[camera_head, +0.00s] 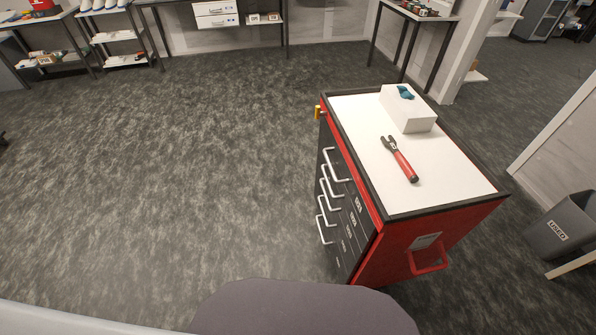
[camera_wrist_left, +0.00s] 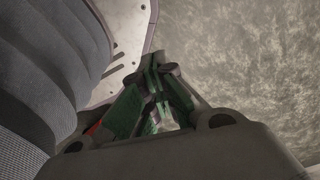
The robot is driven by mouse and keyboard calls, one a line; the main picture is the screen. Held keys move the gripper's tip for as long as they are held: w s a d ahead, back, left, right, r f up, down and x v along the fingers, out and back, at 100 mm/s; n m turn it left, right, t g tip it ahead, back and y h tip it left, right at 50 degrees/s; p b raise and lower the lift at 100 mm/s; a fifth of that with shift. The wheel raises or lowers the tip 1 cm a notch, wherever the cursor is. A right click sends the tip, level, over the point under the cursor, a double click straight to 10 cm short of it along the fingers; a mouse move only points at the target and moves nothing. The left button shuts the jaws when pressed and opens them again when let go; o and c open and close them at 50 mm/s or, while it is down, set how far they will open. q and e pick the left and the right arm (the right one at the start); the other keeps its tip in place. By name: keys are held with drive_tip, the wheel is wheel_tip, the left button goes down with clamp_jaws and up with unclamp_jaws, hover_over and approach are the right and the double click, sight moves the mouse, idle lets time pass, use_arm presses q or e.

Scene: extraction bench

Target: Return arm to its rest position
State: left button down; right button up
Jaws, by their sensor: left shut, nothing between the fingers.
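My left gripper (camera_wrist_left: 158,82) shows in the left wrist view, its green-padded fingers shut with nothing held between them. It is close to grey and dark ribbed parts of my own body at the left of that view. Patterned carpet lies beyond it at the right. Neither gripper shows in the head view, and my right gripper is in neither view.
A red tool cart (camera_head: 443,250) with a white top stands right of centre. On it lie red-handled pliers (camera_head: 402,163) and a white box (camera_head: 408,112) with a teal item (camera_head: 405,92). A grey bin (camera_head: 565,228) stands at right. Carpet (camera_head: 200,170) left of the cart is clear.

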use_arm(q)
drive_tip(key=s+a+r+p, duration=0.1)
drive_tip(key=s+a+p, duration=0.1)
drive_tip(key=s+p, duration=0.3)
drive_tip(key=s+a+r+p, duration=0.2)
drive_tip(key=s+p, duration=0.3)
drive_tip(key=s, duration=0.2)
drive_tip(key=shift+g, duration=0.3)
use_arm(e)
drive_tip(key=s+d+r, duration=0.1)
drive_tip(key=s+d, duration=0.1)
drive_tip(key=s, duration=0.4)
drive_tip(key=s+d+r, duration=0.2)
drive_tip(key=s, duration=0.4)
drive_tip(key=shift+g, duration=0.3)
use_arm(q)
drive_tip(key=shift+w+d+f+b, duration=0.1)
drive_tip(key=shift+f+b, duration=2.15)
drive_tip(key=shift+b, duration=0.2)
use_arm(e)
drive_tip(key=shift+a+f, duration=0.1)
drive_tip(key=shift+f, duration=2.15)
